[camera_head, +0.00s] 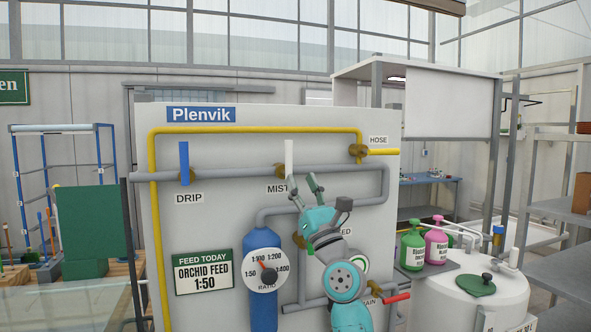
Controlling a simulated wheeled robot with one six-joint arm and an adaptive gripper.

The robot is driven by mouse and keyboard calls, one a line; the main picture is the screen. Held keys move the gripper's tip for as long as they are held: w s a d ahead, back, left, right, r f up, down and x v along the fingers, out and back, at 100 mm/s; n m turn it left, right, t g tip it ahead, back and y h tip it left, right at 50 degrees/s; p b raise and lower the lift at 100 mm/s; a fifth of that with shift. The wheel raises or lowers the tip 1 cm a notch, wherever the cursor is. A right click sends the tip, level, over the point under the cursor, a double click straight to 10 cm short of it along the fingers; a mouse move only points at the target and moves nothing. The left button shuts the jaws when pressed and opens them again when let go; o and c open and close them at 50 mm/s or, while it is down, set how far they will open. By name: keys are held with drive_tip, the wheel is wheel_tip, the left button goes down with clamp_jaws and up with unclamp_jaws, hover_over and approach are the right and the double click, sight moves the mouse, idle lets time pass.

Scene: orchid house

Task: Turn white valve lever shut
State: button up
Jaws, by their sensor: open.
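The white valve lever (289,154) stands upright on a brass valve (281,171) on the horizontal grey pipe, square to that pipe. The label under it reads MIST (276,189). My gripper (306,187) is open and empty, its two fingers pointing up. In the picture it sits just below and right of the lever, with a fingertip close to the lever's lower end. I cannot tell whether they touch or how far apart they are in depth. My teal wrist hides part of the panel and a label below.
A blue lever (184,163) stands upright at DRIP on the left. A yellow lever (382,152) lies level at HOSE, and a red lever (397,298) sticks out low right. A blue cylinder (263,302) with a ratio dial (266,270) stands left of my arm.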

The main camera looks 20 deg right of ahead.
drive_tip(key=shift+v, duration=1.2)
drive_tip(key=s+f+n+g+h, duration=0.1)
drive_tip(key=s+f+n+h, duration=0.15)
drive_tip(key=f, duration=1.05)
drive_tip(key=s+f+n+g+h, duration=0.1)
drive_tip(key=s+f+n+g, duration=0.2)
drive_tip(key=f, duration=0.9)
drive_tip(key=s+a+f+n+g+h, duration=0.2)
drive_tip(key=s+f+n, duration=0.5)
drive_tip(key=s+f, duration=0.9)
drive_tip(key=s+a+f+n+g, duration=0.1)
drive_tip(key=s+f+n, duration=0.45)
drive_tip(key=s, duration=0.35)
drive_tip(key=s+a+f+n+g, duration=0.1)
drive_tip(key=s+f+n+g, duration=0.1)
drive_tip(key=s+f+n, duration=0.5)
drive_tip(key=s+a+r+n+g, duration=0.1)
drive_tip(key=s+n, duration=0.8)
drive_tip(key=s, duration=1.3)
wheel_tip(320, 180, up, 2)
drive_tip(key=shift+s+a+r+g+y, duration=0.2)
drive_tip(key=shift+g+y, duration=0.25)
drive_tip(key=shift+g, duration=0.45)
